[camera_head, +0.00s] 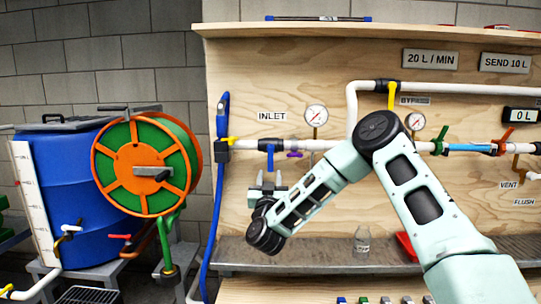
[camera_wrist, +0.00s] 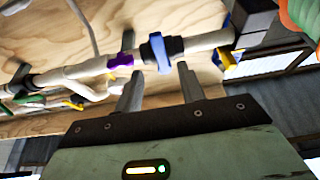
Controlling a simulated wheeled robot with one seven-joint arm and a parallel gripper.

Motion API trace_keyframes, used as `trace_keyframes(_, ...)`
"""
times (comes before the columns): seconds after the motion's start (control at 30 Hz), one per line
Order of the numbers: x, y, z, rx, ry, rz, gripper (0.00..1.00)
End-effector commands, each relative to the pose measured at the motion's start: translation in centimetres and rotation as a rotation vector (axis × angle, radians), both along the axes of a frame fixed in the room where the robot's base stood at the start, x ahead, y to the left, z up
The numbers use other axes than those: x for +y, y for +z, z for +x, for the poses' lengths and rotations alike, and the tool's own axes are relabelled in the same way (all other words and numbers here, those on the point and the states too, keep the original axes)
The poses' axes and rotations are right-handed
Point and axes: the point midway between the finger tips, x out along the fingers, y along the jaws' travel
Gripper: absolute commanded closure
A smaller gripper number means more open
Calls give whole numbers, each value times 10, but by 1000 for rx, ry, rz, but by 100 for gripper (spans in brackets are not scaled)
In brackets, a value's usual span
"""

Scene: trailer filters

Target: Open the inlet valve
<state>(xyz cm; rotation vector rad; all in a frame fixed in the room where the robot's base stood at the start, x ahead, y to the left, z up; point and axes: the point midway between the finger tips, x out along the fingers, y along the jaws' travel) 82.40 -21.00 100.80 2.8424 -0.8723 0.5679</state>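In the wrist view the blue handle (camera_wrist: 160,54) crosses the pipe, ahead of the gap between my fingers. My gripper (camera_head: 268,178) is just below the handle in the head view, fingers pointing up. In the wrist view my gripper (camera_wrist: 158,80) has its two fingers spread apart with nothing between them. I cannot tell the exact depth gap to the handle.
A purple handle (camera_head: 295,154) sits right of the valve, and a gauge (camera_head: 316,116) stands above the pipe. A blue hose (camera_head: 214,210) and yellow fitting (camera_head: 226,141) are to the left. A grey shelf (camera_head: 320,255) runs below, holding a clear bottle (camera_head: 361,240).

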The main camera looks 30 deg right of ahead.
Motion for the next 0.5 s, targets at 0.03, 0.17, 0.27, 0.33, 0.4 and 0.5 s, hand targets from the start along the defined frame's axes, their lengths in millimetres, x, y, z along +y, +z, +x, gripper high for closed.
trace_keyframes(0.03,-7,5,8,-1,-5,2,61)
trace_keyframes(0.17,-20,15,29,-1,-2,3,61)
trace_keyframes(0.27,-29,21,42,-1,-3,1,61)
trace_keyframes(0.33,-34,25,50,-1,-1,3,61)
trace_keyframes(0.4,-37,27,56,0,0,3,61)
trace_keyframes(0.5,-41,30,62,2,1,1,61)
